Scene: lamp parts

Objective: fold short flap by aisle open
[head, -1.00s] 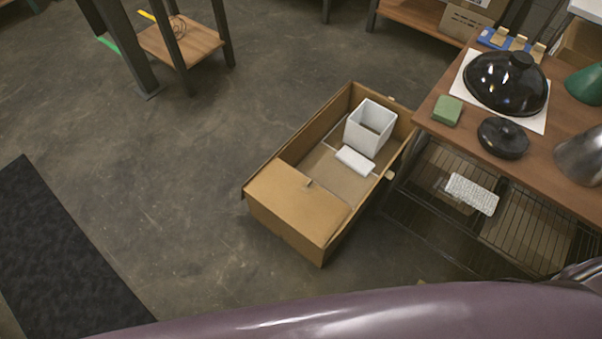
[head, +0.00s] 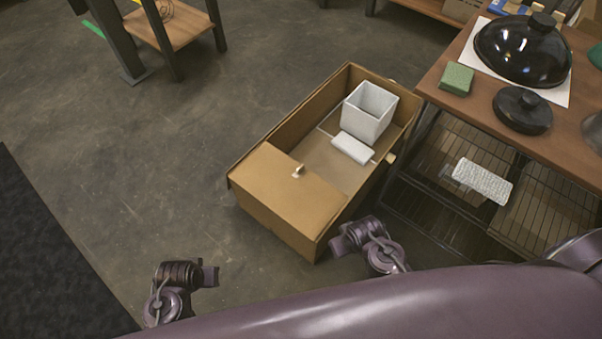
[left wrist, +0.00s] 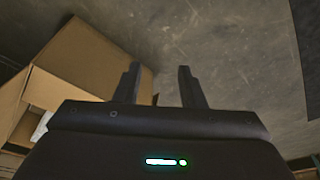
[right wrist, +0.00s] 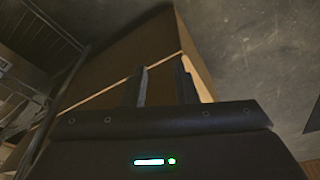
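The open cardboard box (head: 275,222) sits on the floor in the middle of the head view. Its near short flap (head: 288,186) lies flat inward over the near end, with a small pale tab at its inner edge. The far part of the box is uncovered. My left gripper (head: 210,276) is open and empty, left of the box's near end; its open fingers show in the left wrist view (left wrist: 158,85), with the box (left wrist: 92,58) to their left. My right gripper (head: 340,246) is open beside the near right corner; the box (right wrist: 128,62) lies just beyond its fingers (right wrist: 162,85). Contact cannot be told.
Inside the box are a white square shade (head: 369,112) and a white block (head: 353,148). A wooden table (head: 448,92) with wire shelves stands close on the right, holding black lids and a green block (head: 457,78). A dark mat (head: 45,260) lies left. Floor left of the box is clear.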

